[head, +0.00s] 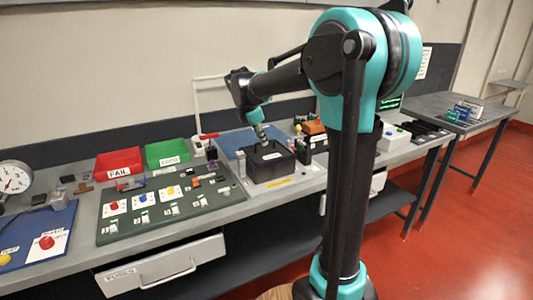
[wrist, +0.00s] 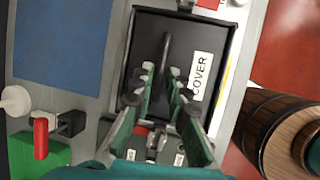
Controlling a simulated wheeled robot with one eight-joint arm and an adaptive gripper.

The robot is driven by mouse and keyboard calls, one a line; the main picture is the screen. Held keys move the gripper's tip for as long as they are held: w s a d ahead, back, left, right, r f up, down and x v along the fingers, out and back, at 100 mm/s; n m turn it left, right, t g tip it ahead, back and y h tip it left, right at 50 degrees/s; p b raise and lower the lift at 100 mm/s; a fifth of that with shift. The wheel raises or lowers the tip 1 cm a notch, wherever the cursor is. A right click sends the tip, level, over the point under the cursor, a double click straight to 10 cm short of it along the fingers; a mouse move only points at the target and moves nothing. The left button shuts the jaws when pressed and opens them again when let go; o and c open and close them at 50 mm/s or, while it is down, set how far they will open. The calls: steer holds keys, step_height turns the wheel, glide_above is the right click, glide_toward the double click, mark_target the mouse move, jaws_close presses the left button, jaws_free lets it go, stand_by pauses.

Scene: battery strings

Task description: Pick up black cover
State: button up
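The black cover (wrist: 215,38) is a dark, square, rimmed piece with a white "COVER" label (wrist: 201,76). A dark raised bar, which looks like a handle (wrist: 165,45), stands on it left of the label. In the head view, the black cover (head: 270,151) tops a dark block on the bench. My gripper (wrist: 161,68) is over the cover in the wrist view, its green fingers apart on either side of the bar's line. It looks open and empty; whether the fingertips touch the bar I cannot tell. In the head view, my gripper (head: 261,139) points down just above the cover.
A green board (head: 225,200) with colored switches lies left of the cover. Red (head: 118,163) and green (head: 167,153) bins stand behind it. A blue mat (head: 232,141) lies behind the cover. A wooden barrel-like object (wrist: 275,125) shows at right in the wrist view.

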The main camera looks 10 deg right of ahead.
mark_target(267, 148)
steer(key=shift+x, duration=1.5)
jaws_close()
steer(key=shift+r, duration=0.1)
